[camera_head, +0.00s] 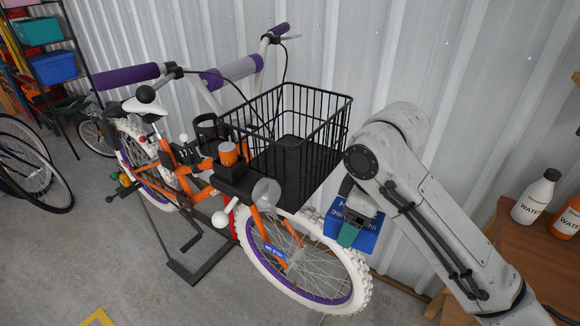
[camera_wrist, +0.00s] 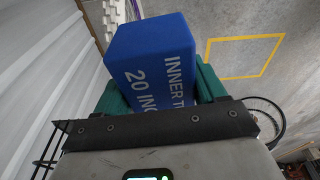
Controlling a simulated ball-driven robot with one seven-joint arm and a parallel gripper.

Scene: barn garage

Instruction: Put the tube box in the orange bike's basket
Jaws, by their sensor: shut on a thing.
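The tube box is a blue box (camera_wrist: 153,65) with white lettering "INNER T…" and "20 INC…" in the wrist view. My gripper (camera_wrist: 158,88) is shut on it, with a green finger on each side. In the head view the blue box (camera_head: 366,236) hangs below my wrist, partly hidden by a green finger of my gripper (camera_head: 348,234). The orange bike (camera_head: 172,168) stands on the left with white tyres. Its black wire basket (camera_head: 328,118) is on the front, open at the top. My gripper and the box are right of the basket, outside it, beside the front wheel (camera_head: 357,280).
A corrugated metal wall (camera_head: 400,45) runs behind the bike. Purple handlebar grips (camera_head: 125,76) rise left of the basket. More bikes stand at far left.

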